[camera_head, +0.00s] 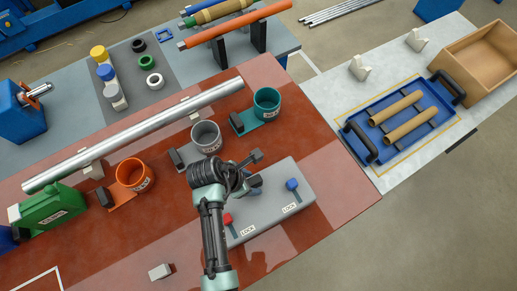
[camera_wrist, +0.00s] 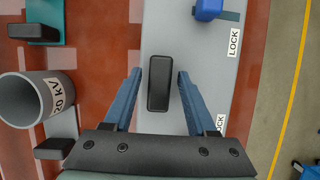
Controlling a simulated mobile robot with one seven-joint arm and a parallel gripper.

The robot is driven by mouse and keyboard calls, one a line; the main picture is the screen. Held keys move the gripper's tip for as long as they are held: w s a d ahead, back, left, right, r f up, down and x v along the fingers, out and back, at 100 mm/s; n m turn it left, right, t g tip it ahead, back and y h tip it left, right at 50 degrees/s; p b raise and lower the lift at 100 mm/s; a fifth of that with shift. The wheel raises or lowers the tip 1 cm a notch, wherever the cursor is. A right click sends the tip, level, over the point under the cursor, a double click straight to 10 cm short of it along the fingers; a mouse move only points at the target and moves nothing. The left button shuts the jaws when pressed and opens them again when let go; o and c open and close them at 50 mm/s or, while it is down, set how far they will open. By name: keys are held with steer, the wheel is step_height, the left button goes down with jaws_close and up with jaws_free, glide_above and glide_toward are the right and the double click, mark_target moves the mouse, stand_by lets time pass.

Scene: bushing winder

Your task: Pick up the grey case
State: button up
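The grey case (camera_head: 268,212) lies flat on the red table, with a red latch (camera_head: 227,219) and a blue latch (camera_head: 291,184) on top, each by a LOCK label. In the wrist view, the case (camera_wrist: 165,30) fills the middle and carries a black handle (camera_wrist: 158,83). My gripper (camera_head: 253,185) is over the case, its arm hiding part of it in the head view. In the wrist view, my gripper (camera_wrist: 160,74) is open. Its blue fingers appear on either side of the handle, with gaps visible. Their exact height relative to the handle is unclear.
A grey cup (camera_head: 206,137), a teal cup (camera_head: 267,103) and an orange cup (camera_head: 134,174) stand behind and left of the case. A long metal tube (camera_head: 140,132) lies behind them. A blue tray (camera_head: 384,150) is on the right-hand table. The red table's front is mostly clear.

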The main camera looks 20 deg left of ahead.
jaws_close()
stand_by(1.2)
